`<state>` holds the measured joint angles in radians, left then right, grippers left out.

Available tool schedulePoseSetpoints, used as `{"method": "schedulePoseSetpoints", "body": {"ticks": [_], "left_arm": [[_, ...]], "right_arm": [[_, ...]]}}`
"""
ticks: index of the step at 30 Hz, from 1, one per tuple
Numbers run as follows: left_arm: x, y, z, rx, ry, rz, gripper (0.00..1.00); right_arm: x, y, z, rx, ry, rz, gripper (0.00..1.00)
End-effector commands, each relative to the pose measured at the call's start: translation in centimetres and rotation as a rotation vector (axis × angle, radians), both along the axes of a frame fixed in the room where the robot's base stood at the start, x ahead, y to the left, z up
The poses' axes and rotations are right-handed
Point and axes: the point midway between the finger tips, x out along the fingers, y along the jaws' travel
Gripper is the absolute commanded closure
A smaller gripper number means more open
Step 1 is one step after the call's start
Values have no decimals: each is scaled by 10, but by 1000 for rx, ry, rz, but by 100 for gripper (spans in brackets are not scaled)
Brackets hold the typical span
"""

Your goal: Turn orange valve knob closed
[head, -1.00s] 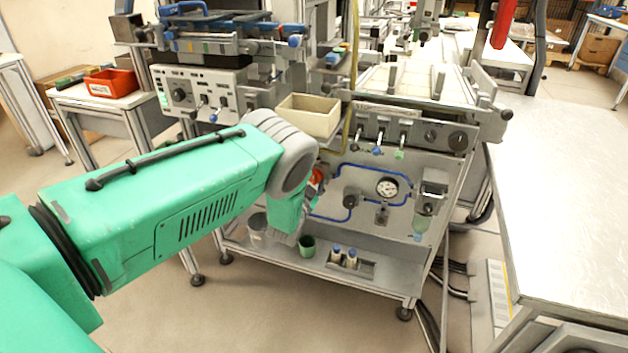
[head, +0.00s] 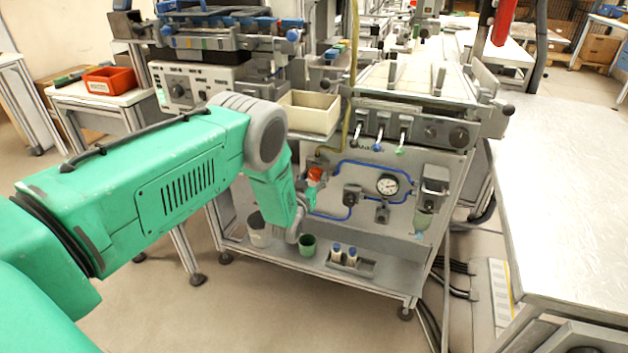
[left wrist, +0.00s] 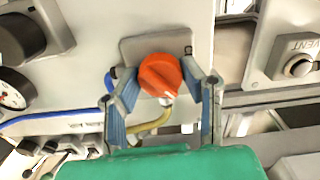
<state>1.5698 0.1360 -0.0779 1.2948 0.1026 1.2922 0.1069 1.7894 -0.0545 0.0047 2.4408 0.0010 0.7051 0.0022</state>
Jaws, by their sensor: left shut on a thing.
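The orange valve knob (head: 315,174) is on the grey front panel of the wheeled cart, left of the blue tubing. In the left wrist view the knob (left wrist: 160,75) is round, with a raised ridge slanting across its face, in front of a grey bracket plate. My left gripper (left wrist: 162,84) has one finger on each side of the knob and is shut on it. In the head view my green left arm comes in from the left, its wrist just left of the knob; the fingers are small there. My right gripper is not in view.
A pressure gauge (head: 387,184) and blue tubing sit right of the knob. A beige bin (head: 308,112) stands above it. A green cup (head: 307,245) and small bottles stand on the cart's lower shelf. A metal table (head: 570,190) is at the right.

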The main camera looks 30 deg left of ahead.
Motion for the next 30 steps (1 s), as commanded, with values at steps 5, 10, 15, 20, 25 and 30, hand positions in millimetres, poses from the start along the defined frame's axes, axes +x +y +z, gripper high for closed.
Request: {"method": "schedulePoseSetpoints", "body": {"ticks": [5,10,15,20,25,30], "left_arm": [[1,2,3,-162,-48,2,93],[1,3,3,-320,-88,4,93],[1,5,3,-476,-126,5,93],[0,6,2,-613,-160,6,93],[0,8,2,-734,-189,7,93],[0,8,2,-824,-211,8,93]], "right_arm": [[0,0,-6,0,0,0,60],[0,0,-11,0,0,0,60],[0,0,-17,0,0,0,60],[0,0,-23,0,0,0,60],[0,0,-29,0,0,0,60],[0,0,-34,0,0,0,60]]}}
